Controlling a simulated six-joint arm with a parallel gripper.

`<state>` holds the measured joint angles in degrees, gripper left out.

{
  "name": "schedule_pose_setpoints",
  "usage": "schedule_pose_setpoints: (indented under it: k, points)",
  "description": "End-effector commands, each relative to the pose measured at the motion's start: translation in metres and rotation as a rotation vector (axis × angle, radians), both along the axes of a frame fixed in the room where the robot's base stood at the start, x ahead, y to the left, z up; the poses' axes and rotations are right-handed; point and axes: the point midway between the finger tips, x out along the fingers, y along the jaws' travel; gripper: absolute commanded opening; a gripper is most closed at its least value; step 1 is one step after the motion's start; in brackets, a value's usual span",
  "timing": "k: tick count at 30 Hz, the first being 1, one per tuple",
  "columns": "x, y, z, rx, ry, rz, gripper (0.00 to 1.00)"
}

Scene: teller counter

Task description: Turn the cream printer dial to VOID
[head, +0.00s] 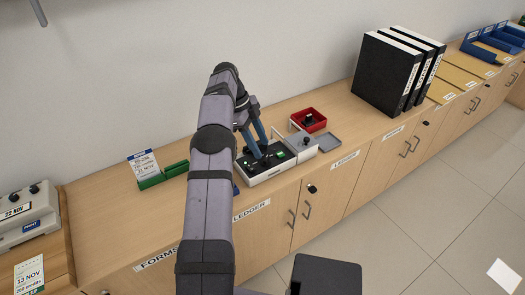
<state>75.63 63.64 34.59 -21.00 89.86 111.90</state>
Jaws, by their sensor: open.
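A low cream-sided device (266,178) with a dark top and green patches stands on the counter in the middle of the head view. I take it for the cream printer. My gripper (262,160), with blue fingers, is low over its dark top and points down at a dark knob-like part there. The fingers are open. I cannot tell whether they touch the dial or stand around it. The dial's pointer and the lettering, including VOID, are too small and partly hidden by the fingers.
A grey box (301,144) with a dark knob adjoins the device's right side. Behind it is a red tray (310,119) with a black-handled item. A green holder with a card (163,175) stands left, black binders (388,73) right. Another pale machine (24,218) is at far left.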

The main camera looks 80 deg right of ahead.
Motion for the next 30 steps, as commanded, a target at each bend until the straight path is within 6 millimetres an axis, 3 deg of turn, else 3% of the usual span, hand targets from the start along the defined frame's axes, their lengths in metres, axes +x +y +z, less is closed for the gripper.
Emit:
schedule_pose_setpoints:
  k: [9, 27, 30]
  points:
    - [0.009, -0.001, 0.022, -0.001, 0.000, 0.001, 0.45]
    - [0.010, -0.001, 0.024, 0.001, 0.000, 0.001, 0.45]
    - [0.023, 0.001, 0.030, 0.006, -0.008, 0.051, 0.45]
